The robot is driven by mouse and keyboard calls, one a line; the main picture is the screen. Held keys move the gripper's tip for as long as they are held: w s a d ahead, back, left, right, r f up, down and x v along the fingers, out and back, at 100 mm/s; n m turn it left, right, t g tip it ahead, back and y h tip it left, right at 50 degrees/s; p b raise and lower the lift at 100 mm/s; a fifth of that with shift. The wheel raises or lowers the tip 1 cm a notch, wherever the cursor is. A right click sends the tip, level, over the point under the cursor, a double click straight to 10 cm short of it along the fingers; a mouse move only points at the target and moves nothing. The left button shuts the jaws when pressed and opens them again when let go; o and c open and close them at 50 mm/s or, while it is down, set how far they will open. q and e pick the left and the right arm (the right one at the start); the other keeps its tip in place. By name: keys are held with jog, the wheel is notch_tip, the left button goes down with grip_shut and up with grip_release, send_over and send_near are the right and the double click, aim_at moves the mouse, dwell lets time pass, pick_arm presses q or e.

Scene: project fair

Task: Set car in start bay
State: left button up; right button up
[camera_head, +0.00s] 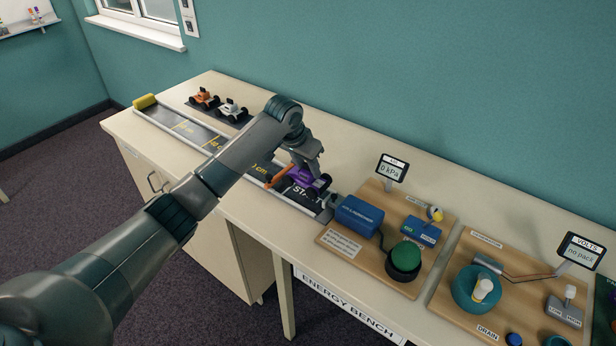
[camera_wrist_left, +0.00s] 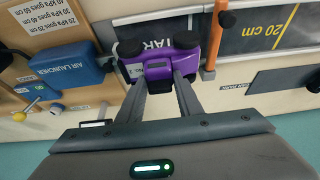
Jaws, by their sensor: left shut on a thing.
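A purple car (camera_head: 306,181) is at the START end of the dark track (camera_head: 196,131), close to the blue air launcher (camera_head: 358,215). My left gripper (camera_head: 306,165) comes down on it from above and is shut on it. In the left wrist view the purple car (camera_wrist_left: 161,62) sits between the two fingers (camera_wrist_left: 160,88), with its dark wheels showing. The START marking lies beside and partly under the car. I cannot tell whether the wheels touch the track. My right gripper is not in view.
An orange post and bar (camera_head: 283,174) stand just beside the car, also in the left wrist view (camera_wrist_left: 213,40). An orange car (camera_head: 204,98) and a white car (camera_head: 232,110) are parked behind the track. A green pump button (camera_head: 405,257) and a generator board with a teal bowl (camera_head: 476,290) stand right.

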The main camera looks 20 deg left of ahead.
aim_at(306, 172)
pick_arm(q)
jog(key=shift+f+p, duration=0.4)
jog(key=shift+f, duration=0.1)
notch_tip(306, 172, down, 2)
jog(key=shift+p, duration=0.45)
jog(key=shift+f, duration=0.45)
